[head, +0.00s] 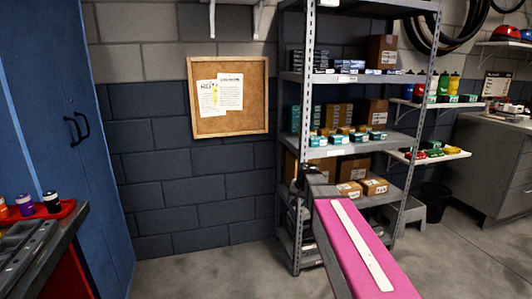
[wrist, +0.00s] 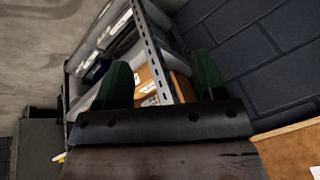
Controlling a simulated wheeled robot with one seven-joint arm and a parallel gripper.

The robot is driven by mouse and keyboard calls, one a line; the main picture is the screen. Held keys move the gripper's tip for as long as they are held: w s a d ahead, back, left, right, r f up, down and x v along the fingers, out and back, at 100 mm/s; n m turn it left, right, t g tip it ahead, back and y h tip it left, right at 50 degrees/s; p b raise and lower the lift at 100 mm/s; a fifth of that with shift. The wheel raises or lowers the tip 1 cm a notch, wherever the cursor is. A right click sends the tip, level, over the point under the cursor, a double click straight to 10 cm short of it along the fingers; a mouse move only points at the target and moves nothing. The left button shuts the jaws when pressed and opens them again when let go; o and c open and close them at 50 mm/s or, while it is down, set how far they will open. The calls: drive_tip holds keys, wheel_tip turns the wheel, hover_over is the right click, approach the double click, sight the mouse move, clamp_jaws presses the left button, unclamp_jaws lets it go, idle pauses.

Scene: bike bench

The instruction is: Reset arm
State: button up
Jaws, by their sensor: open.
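My gripper shows in the wrist view (wrist: 163,85) as two dark green fingers standing well apart, with nothing between them. Behind the fingers are a shelf post and cardboard boxes. In the head view my pink arm with a white stripe reaches up from the lower right toward the front of the metal shelf rack (head: 297,230). The arm's dark far end is in front of the rack's left post, and the fingers cannot be made out clearly there.
A cork board (head: 255,110) hangs on the block wall. A blue cabinet (head: 60,130) stands at the left, beside a bench with a red tray (head: 45,213). A grey cabinet (head: 480,170) is at the right. Bare floor (head: 210,275) lies left of the rack.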

drive_tip(key=s+d+f+n+g+h, duration=0.1)
drive_tip(key=s+d+f+g, duration=0.1)
drive_tip(key=s+f, duration=0.5)
drive_tip(key=s+d+f+n+g+h, duration=0.1)
drive_tip(key=s+f, duration=0.6)
drive_tip(key=s, duration=0.8)
drive_tip(key=shift+s+d+f+n+g, duration=0.2)
drive_tip(key=shift+d+n+g, duration=0.25)
drive_tip(key=shift+d, duration=0.6)
